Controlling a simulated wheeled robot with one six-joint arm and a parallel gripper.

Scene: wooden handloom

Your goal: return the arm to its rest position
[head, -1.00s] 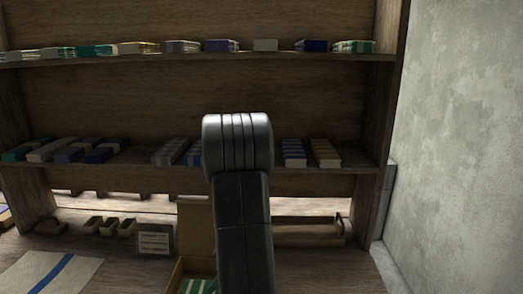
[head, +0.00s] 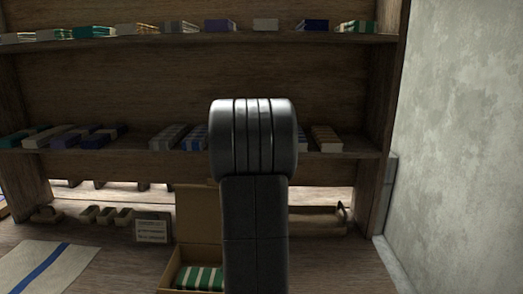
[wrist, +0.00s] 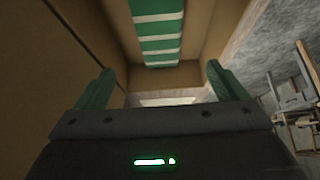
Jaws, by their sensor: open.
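My arm (head: 254,200) rises in the middle of the head view as dark links with a ribbed joint on top. It hides part of the lower shelf and the right side of the open box. My gripper (wrist: 158,82) shows in the wrist view with its two green fingers wide apart and nothing between them. Beyond the fingers, the wrist view looks into a brown cardboard box with a green and white striped cloth (wrist: 156,32) in it. The gripper itself is hidden in the head view.
The open cardboard box (head: 198,215) with the striped cloth (head: 200,278) stands on the bench beside my arm. A small sign (head: 152,229) and small wooden blocks stand left of it. A cloth with a blue stripe (head: 45,266) lies at left. Shelves (head: 120,42) hold folded textiles. A plaster wall (head: 460,140) bounds the right.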

